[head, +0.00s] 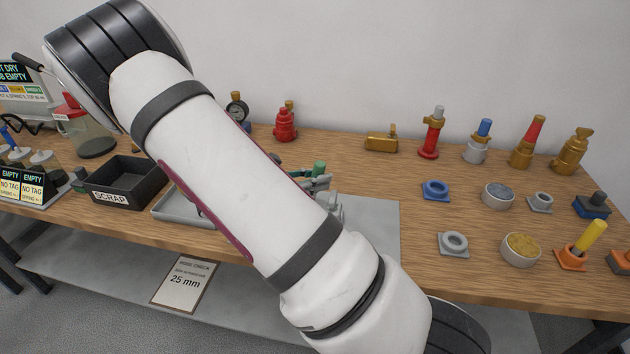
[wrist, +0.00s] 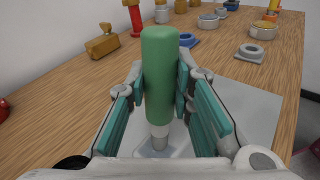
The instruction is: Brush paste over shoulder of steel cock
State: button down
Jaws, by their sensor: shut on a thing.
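My gripper (wrist: 160,82) is shut on a green cylinder (wrist: 159,62) with a grey lower end, held between its teal pads. A pale grey piece (wrist: 158,149) lies below that end; I cannot tell whether they touch. In the head view the green top (head: 320,168) shows beside my gripper (head: 318,185), largely behind my arm. A grey-bodied cock with a blue top (head: 475,143), apparently the steel one, stands upright at the back right, away from my gripper. A bowl of grey paste (head: 498,195) and a bowl of yellowish paste (head: 521,250) stand at the right.
A blue ring holder (head: 436,190) and grey ring holders (head: 453,244) sit near the bowls. A yellow-handled tool (head: 588,237) stands in an orange holder. Red and brass valves (head: 430,135) line the back. A black scrap bin (head: 127,183) is left. A grey mat (head: 375,225) has bare room.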

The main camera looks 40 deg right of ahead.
jog(key=shift+w+d, duration=0.35)
jog(key=shift+d, duration=0.1)
dwell(0.4)
jog(key=shift+s+a, duration=0.2)
jog(key=shift+a, duration=1.2)
jog(key=shift+w+d, duration=0.1)
jog(key=shift+w+d, duration=0.65)
jog(key=shift+d, duration=0.2)
jog(key=shift+s+a+p, duration=0.35)
jog(key=shift+s+a, duration=0.4)
jog(key=shift+a, duration=0.2)
